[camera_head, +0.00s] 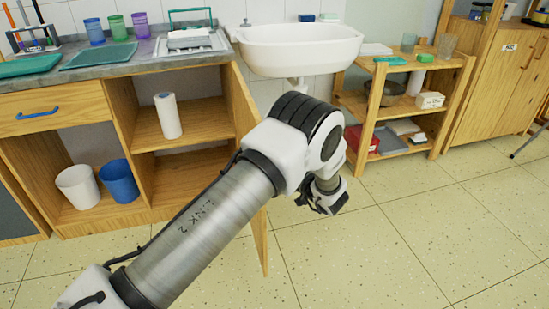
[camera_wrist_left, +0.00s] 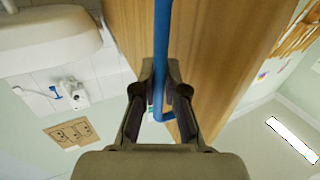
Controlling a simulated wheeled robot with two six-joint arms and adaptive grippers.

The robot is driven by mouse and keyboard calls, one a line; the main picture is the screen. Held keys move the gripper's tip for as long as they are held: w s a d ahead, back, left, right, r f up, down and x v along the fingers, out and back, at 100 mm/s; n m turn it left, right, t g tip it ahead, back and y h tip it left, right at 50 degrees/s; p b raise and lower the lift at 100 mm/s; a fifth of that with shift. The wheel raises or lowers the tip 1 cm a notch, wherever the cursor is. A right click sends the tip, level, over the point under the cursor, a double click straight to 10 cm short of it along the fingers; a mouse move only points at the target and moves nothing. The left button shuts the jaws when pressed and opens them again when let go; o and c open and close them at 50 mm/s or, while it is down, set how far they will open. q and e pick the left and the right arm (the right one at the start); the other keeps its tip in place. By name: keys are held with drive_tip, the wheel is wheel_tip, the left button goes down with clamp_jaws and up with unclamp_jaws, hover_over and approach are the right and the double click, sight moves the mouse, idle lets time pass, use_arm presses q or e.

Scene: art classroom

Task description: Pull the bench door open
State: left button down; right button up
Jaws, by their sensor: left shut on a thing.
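The wooden bench door (camera_head: 242,105) stands swung out from the bench, roughly edge-on to me, with the shelves behind it exposed. My left arm covers much of it in the head view. In the left wrist view the door's wooden face (camera_wrist_left: 215,45) fills the middle, with a blue bar handle (camera_wrist_left: 162,45) on it. My left gripper (camera_wrist_left: 160,103) is shut on the handle, one finger on each side. In the head view my left gripper (camera_head: 323,200) is to the right of the door, and the handle is hidden there. My right gripper is not in view.
The open bench compartment holds a paper roll (camera_head: 168,116). A white bin (camera_head: 77,187) and a blue bin (camera_head: 118,181) stand to its left. A sink (camera_head: 298,52) hangs right of the door, then a low wooden shelf (camera_head: 372,112). The tiled floor (camera_head: 420,230) at right is clear.

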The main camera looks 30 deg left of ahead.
use_arm(q)
drive_tip(key=c, duration=1.5)
unclamp_jaws()
drive_tip(key=shift+a, duration=0.15)
drive_tip(key=v, duration=1.2)
